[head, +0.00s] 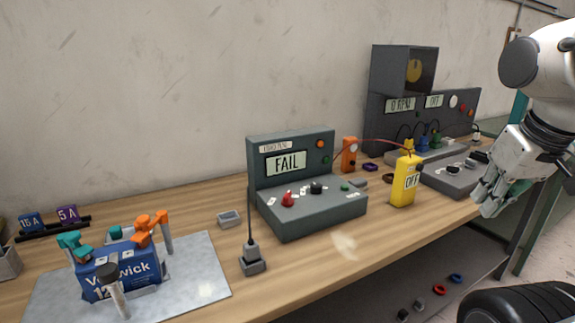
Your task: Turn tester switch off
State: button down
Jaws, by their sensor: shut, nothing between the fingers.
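A grey tester box (310,215) stands on the bench in the middle of the head view, with its display (286,163) reading FAIL. Its sloped front carries a red knob (288,199), a black knob (316,187) and a small green button (345,187). The setting of its switch is too small to tell. My gripper (487,207) is shut and empty at the right, by the bench's front edge, well apart from the tester.
A blue battery (122,275) sits in orange and teal clamps on a metal plate (190,285) at left. A larger grey machine (377,115) stands back right. Bare wood lies before the tester.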

aim_at(286, 202)
jog(key=i+l+u, duration=0.25)
jog(key=u, duration=0.15)
jog(key=i+l+u, duration=0.25)
jog(key=u, duration=0.2)
jog(key=l, duration=0.1)
